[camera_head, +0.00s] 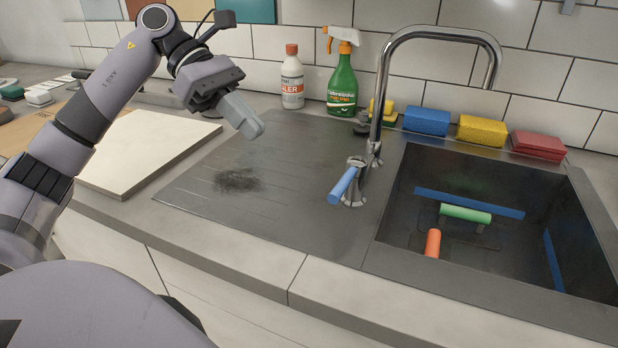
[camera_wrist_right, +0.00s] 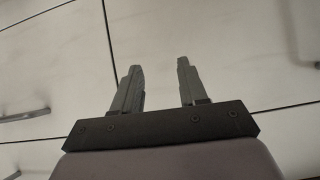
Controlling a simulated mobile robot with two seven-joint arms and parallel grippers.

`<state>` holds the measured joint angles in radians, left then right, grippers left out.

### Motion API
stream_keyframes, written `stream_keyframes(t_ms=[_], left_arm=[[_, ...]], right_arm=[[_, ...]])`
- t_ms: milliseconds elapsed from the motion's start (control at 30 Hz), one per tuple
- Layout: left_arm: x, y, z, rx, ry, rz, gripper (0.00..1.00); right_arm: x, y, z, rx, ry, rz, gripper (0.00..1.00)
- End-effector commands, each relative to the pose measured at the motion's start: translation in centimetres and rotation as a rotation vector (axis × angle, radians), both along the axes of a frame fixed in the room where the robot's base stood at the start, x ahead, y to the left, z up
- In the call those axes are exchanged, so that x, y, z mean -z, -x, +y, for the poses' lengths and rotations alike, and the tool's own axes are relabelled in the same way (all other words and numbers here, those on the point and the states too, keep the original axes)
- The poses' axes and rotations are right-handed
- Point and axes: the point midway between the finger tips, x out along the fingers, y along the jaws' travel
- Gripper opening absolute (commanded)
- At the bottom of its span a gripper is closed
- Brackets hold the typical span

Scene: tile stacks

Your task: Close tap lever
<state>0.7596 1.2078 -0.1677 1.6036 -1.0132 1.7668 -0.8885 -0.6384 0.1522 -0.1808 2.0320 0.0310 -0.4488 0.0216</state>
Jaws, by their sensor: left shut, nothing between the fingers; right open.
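The tap (camera_head: 377,95) is a tall chrome arch at the left edge of the sink. Its blue lever (camera_head: 342,186) sticks out from the base, slanting toward the front left. My left gripper (camera_head: 252,127) is shut and empty above the draining board, to the left of the lever and clearly apart from it. My right gripper (camera_wrist_right: 158,82) is open and empty in the right wrist view, in front of pale cabinet fronts. It does not show in the head view.
The dark sink basin (camera_head: 400,215) holds a green roll (camera_head: 465,213) and an orange one (camera_head: 432,243). A green spray bottle (camera_head: 342,85), a white bottle (camera_head: 292,80) and several sponges (camera_head: 427,121) line the back. A pale board (camera_head: 150,152) lies left. The draining board (camera_head: 290,190) is mostly clear.

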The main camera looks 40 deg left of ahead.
Motion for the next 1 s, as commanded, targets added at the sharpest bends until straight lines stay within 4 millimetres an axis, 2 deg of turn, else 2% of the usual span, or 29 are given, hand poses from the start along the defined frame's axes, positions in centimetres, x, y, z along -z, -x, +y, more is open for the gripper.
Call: stream_keyframes(t_ms=[167, 267, 667, 800, 1000], left_arm=[[0.5, -0.1, -0.4, 0.028, 0.003, -0.036, 0.0], [1.4, -0.3, -1.4, 0.031, 0.001, -0.035, 0.0], [6.5, -1.3, -7.8, 0.03, 0.003, -0.032, 0.0], [5.7, -1.7, -9.9, 0.03, 0.004, -0.038, 0.0], [5.6, -2.0, -11.3, 0.027, 0.002, -0.036, 0.0]], right_arm=[[0.0, -0.1, 0.0, 0.0, -0.002, -0.004, 0.43], [0.2, -0.1, 0.1, 0.001, -0.003, -0.003, 0.43], [0.1, -0.1, 0.1, 0.0, -0.004, -0.001, 0.43], [-0.6, -0.1, 0.0, 0.0, -0.001, -0.004, 0.43], [-0.4, 0.0, -0.1, 0.002, 0.003, -0.004, 0.43]])
